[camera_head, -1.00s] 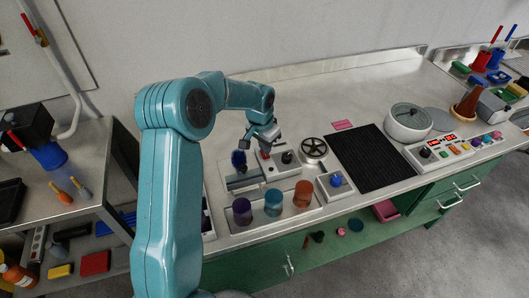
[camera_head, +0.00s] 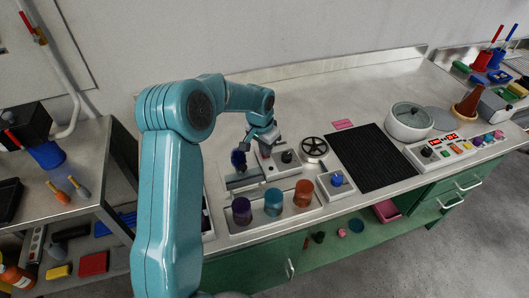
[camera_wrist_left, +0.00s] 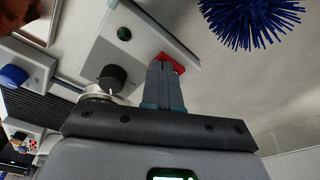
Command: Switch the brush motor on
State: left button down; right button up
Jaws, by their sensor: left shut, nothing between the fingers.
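The brush motor unit is a pale box (camera_head: 284,170) on the bench, with a black knob (camera_head: 287,156) and a red switch (camera_head: 264,154) on top. A round blue brush (camera_head: 238,160) is at its left end; the bristles also show in the left wrist view (camera_wrist_left: 248,20). That view also shows the red switch (camera_wrist_left: 176,63), the black knob (camera_wrist_left: 112,77) and a dark green lamp or button (camera_wrist_left: 124,33). My left gripper (camera_head: 264,147) is shut and empty; its fingertips (camera_wrist_left: 161,66) overlap the red switch. Contact cannot be told. My right gripper is out of view.
A rack with purple, teal and orange jars (camera_head: 273,205) stands in front of the unit. A small box with a blue knob (camera_head: 337,180), a black handwheel (camera_head: 314,149) and a black ribbed mat (camera_head: 372,158) lie to the right. The bench behind is clear.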

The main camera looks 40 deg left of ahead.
pick_arm(q)
jog(key=shift+f, duration=0.15)
notch_tip(320, 180, up, 7)
jog(key=p, duration=0.4)
dwell(0.4)
dwell(0.5)
